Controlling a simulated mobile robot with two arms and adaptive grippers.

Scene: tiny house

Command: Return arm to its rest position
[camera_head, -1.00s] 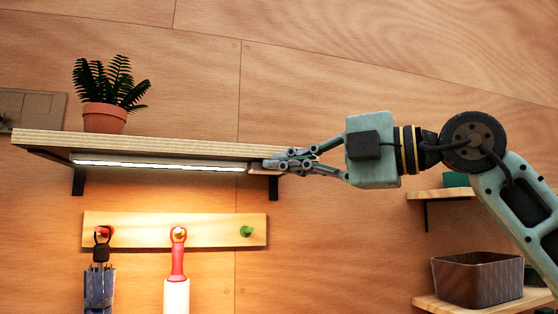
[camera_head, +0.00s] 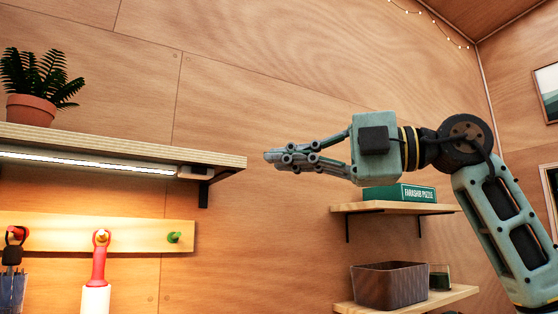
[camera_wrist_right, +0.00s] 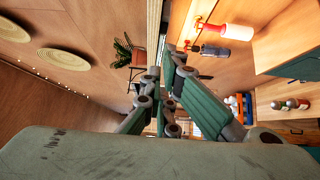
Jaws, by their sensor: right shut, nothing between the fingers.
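My right gripper (camera_head: 270,157) shows in the head view, pointing left, with its fingers shut and nothing between them. It is in free air, to the right of the end of the lit wall shelf (camera_head: 215,162) and apart from it in the picture. The right arm (camera_head: 497,225) comes up from the lower right. In the right wrist view the fingers (camera_wrist_right: 168,78) are close together, and the shelf edge shows beyond them. My left gripper is not in view.
A potted fern (camera_head: 32,110) stands on the lit shelf. Below, a peg board (camera_head: 135,235) holds hanging tools. At right, a small shelf (camera_head: 375,207) carries a green puzzle box (camera_head: 400,194); a lower shelf (camera_head: 455,296) carries a dark bin (camera_head: 390,287) and a jar.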

